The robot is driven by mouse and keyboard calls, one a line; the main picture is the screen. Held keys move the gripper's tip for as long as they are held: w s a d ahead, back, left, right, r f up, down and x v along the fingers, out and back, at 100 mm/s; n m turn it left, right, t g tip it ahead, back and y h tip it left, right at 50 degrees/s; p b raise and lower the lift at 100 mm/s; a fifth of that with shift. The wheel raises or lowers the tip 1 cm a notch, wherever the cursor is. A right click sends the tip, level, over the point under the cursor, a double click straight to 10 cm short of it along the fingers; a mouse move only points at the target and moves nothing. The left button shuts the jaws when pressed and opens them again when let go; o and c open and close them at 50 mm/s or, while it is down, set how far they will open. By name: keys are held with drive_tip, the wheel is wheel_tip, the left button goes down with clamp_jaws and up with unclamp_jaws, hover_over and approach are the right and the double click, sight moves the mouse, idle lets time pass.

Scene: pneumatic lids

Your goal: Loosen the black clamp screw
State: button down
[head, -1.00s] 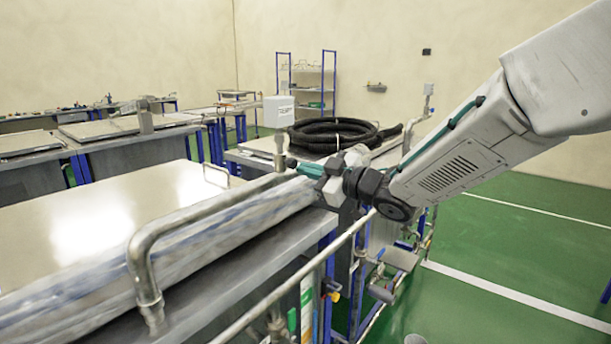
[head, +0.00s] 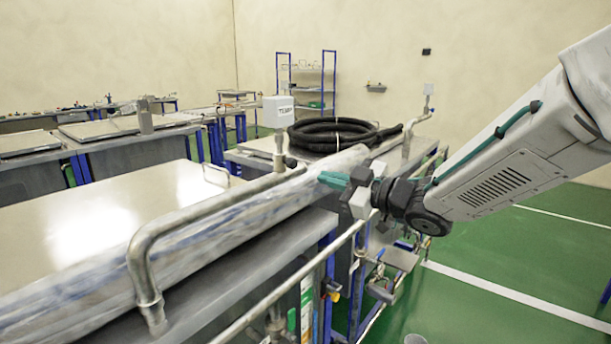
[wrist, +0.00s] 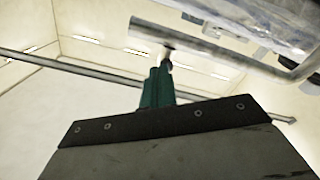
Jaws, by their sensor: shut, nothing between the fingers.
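A small black knob (head: 290,162), which looks like the clamp screw, sits at the far end of the bent metal handle bar (head: 205,212), beside an upright post. In the wrist view a small dark tip (wrist: 168,46) shows just beyond the fingers, below the bar (wrist: 210,48); it looks like the same screw. My gripper (head: 322,179) has green fingers, shut and empty. It is to the right of the knob, with a visible gap in the head view. Its fingers also show in the wrist view (wrist: 160,70), pointing towards the dark tip.
A long lid edge wrapped in clear film (head: 240,207) runs below the bar. A coiled black hose (head: 335,134) lies on the bench behind. A lower rail (head: 300,285) runs along the tank's near side. The green floor (head: 520,245) to the right is open.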

drive_tip(key=shift+s+a+f+x, duration=0.1)
drive_tip(key=shift+s+a+x, duration=0.1)
drive_tip(key=shift+x, duration=0.85)
drive_tip(key=shift+s+a+f+x, duration=0.1)
drive_tip(key=shift+s+x, duration=0.05)
drive_tip(key=shift+x, duration=0.9)
drive_tip(key=shift+s+a+f+x, duration=0.1)
drive_tip(key=shift+s+x, duration=0.1)
drive_tip(key=shift+x, duration=0.85)
drive_tip(key=shift+r, duration=0.3)
drive_tip(key=shift+w+d+r, duration=0.3)
drive_tip(key=shift+w, duration=0.15)
drive_tip(key=shift+f, duration=0.1)
drive_tip(key=v, duration=0.6)
drive_tip(key=shift+w+d+f, duration=0.15)
drive_tip(key=shift+f, duration=0.15)
